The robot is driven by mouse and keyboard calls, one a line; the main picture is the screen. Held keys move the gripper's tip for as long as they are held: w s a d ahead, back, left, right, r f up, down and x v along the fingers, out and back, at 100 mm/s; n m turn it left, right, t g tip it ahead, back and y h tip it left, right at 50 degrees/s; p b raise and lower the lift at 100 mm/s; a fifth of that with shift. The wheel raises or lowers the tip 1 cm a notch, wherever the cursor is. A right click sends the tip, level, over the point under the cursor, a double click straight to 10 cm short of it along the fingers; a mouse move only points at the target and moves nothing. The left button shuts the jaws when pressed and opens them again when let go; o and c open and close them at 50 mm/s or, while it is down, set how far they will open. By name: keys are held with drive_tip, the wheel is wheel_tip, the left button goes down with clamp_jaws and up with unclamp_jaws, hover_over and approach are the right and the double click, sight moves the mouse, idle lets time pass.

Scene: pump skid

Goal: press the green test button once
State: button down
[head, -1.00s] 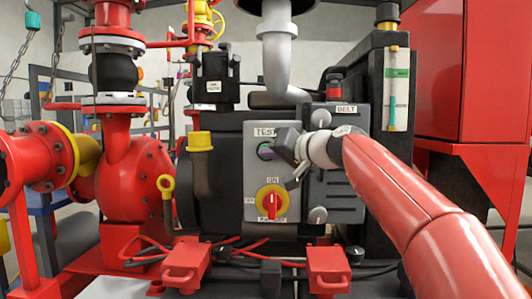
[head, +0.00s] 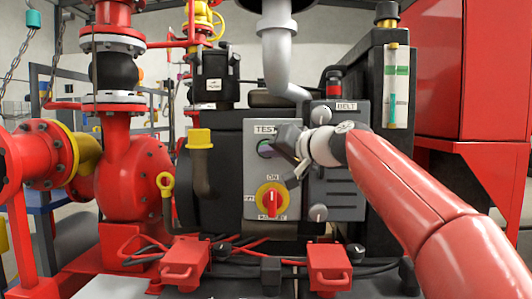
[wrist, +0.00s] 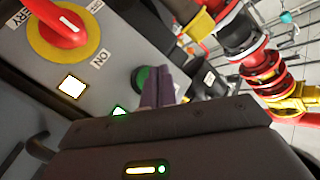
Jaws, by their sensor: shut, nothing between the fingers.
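The green test button (head: 265,149) sits under the TEST label on the grey control panel (head: 290,210), in the head view. In the wrist view the round green button (wrist: 141,79) shows just left of the fingertips and is partly covered by them. My gripper (head: 299,172) is in front of the panel, right of the button in the head view. In the wrist view my gripper (wrist: 160,85) has its two dark fingers together and empty. I cannot tell whether the fingertips touch the button.
A red rotary switch on a yellow disc (head: 271,201) sits below the button, also large in the wrist view (wrist: 68,28). A lit square lamp (wrist: 71,86) is beside it. A black pipe with a yellow cap (head: 200,139) stands left of the panel.

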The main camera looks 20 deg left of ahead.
drive_tip(key=shift+s, duration=0.1)
drive_tip(key=s+b, duration=0.1)
drive_tip(key=s, duration=0.1)
drive_tip(key=s+d+b, duration=0.1)
drive_tip(key=s+b, duration=0.1)
drive_tip(key=shift+s+d, duration=0.1)
drive_tip(key=shift+s, duration=0.2)
idle(0.5)
drive_tip(key=s+d+f+m+g+h, duration=0.1)
drive_tip(key=s+d+f+h, duration=0.3)
drive_tip(key=s+d+f, duration=0.4)
drive_tip(key=s+d+f+m+g+h, duration=0.1)
drive_tip(key=s+d+f+m+h, duration=0.1)
drive_tip(key=s+d+f+h, duration=0.3)
drive_tip(key=s+d+f+m+h, duration=0.1)
drive_tip(key=s+d+f+h, duration=0.4)
drive_tip(key=s+d+f, duration=0.8)
drive_tip(key=d+f, duration=0.3)
drive_tip(key=f, duration=0.3)
drive_tip(key=d+f, duration=0.3)
drive_tip(key=f, duration=0.4)
drive_tip(key=shift+s+d+f+g+p, duration=0.2)
drive_tip(key=shift+s+d+g+p, duration=0.1)
drive_tip(key=shift+d+g, duration=0.1)
drive_tip(key=shift+a, duration=0.1)
